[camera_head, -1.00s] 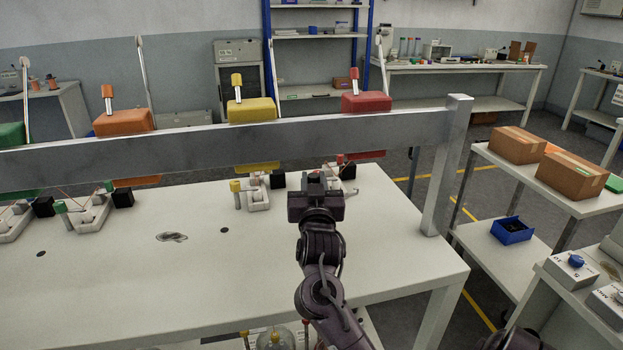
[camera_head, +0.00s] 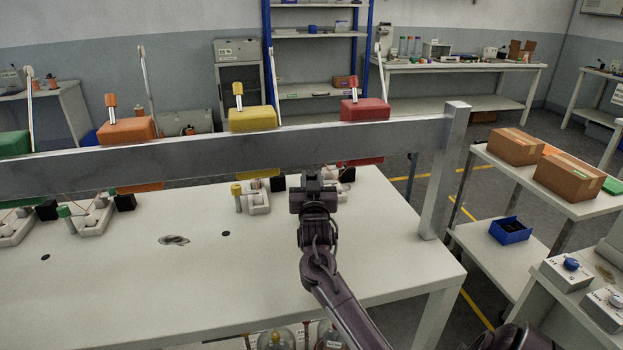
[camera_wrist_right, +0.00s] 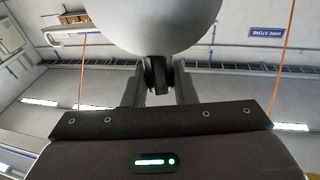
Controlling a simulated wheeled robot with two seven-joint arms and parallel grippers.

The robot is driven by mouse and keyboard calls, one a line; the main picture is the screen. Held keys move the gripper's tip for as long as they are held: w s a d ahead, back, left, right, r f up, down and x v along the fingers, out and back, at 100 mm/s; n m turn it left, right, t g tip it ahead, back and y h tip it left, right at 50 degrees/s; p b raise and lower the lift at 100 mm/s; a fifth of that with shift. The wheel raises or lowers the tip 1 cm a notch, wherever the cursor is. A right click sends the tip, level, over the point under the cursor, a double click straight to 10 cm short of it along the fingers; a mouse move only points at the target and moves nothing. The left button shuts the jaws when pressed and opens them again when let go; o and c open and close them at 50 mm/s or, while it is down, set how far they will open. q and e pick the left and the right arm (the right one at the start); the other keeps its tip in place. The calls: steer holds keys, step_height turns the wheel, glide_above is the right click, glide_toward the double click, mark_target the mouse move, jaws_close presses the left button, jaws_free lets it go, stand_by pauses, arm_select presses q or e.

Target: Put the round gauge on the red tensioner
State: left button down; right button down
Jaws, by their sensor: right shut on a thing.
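The red tensioner (camera_head: 365,110) is a red block with a white-and-red lever on top, on the far side of the metal beam, right of the yellow one. My right gripper (camera_head: 313,178) is low in front of the beam, left of and below the red tensioner, apart from it. In the right wrist view its fingers (camera_wrist_right: 161,82) are shut on a dark stem under a large smooth grey rounded body, which looks like the round gauge (camera_wrist_right: 165,22). The head view does not show the gauge clearly; my gripper hides it. My left gripper is not in view.
The metal beam (camera_head: 240,145) crosses above the white table (camera_head: 220,275) and ends in a post at right. Yellow (camera_head: 252,118) and orange (camera_head: 127,130) blocks stand along it. White fixtures with coloured knobs sit below.

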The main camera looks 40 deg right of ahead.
steer(key=shift+f, duration=0.15)
steer(key=c, duration=1.2)
jaws_free()
steer(key=b+v, duration=0.2)
steer(key=v, duration=1)
steer(key=shift+a, duration=0.1)
